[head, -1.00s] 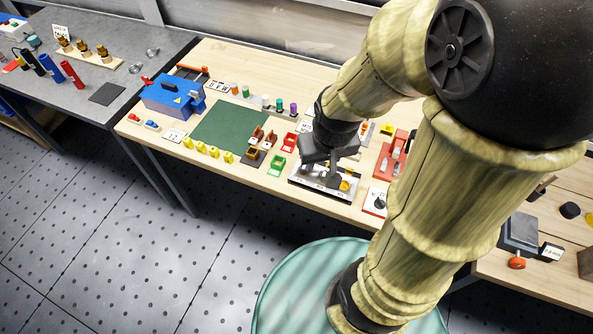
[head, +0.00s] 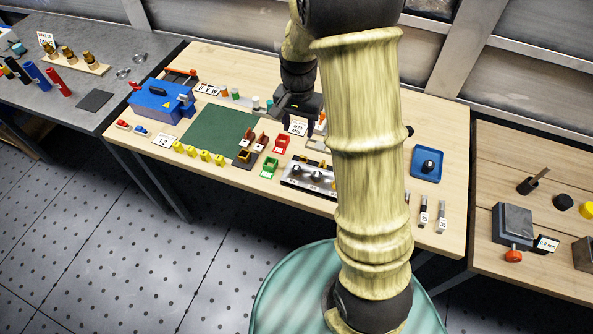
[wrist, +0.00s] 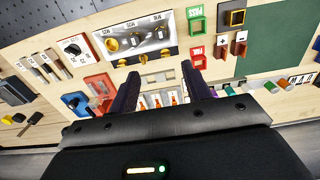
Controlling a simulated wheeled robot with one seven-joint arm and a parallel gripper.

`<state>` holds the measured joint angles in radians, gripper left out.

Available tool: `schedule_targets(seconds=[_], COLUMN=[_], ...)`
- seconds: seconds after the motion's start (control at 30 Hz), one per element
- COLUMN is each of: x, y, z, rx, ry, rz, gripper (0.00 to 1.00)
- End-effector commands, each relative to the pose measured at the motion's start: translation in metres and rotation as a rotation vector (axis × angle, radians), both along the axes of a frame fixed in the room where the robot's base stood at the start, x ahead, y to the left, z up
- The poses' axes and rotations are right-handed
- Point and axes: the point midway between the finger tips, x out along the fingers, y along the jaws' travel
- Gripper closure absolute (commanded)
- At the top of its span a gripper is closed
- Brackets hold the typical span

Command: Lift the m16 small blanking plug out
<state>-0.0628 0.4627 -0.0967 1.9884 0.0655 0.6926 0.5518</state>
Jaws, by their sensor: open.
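A silver and black plate (head: 300,181) stands near the front edge of the wooden table, partly behind my arm. It carries rounded silver plugs. In the head view my gripper (head: 297,112) is behind the plate, over the back of the table, partly hidden.
A red holder (head: 282,144) and a green holder (head: 269,168) stand left of the plate. A small labelled rack (wrist: 160,100) shows beyond the fingertips. A green mat (head: 218,131) lies farther left, and a blue tray (head: 426,165) to the right.

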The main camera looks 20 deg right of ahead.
Motion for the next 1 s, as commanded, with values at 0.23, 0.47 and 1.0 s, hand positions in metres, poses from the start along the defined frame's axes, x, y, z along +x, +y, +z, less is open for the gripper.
schedule_targets(seconds=[0.23, 0.47, 1.0], x=[0.001, 0.001, 0.0], y=[0.0, 0.0, 0.0], z=[0.0, -0.012, -0.098], rx=[0.0, 0.0, 0.0], ry=[0.003, 0.006, 0.006], rz=[-0.008, -0.007, -0.007], gripper=[0.52, 0.52, 0.52])
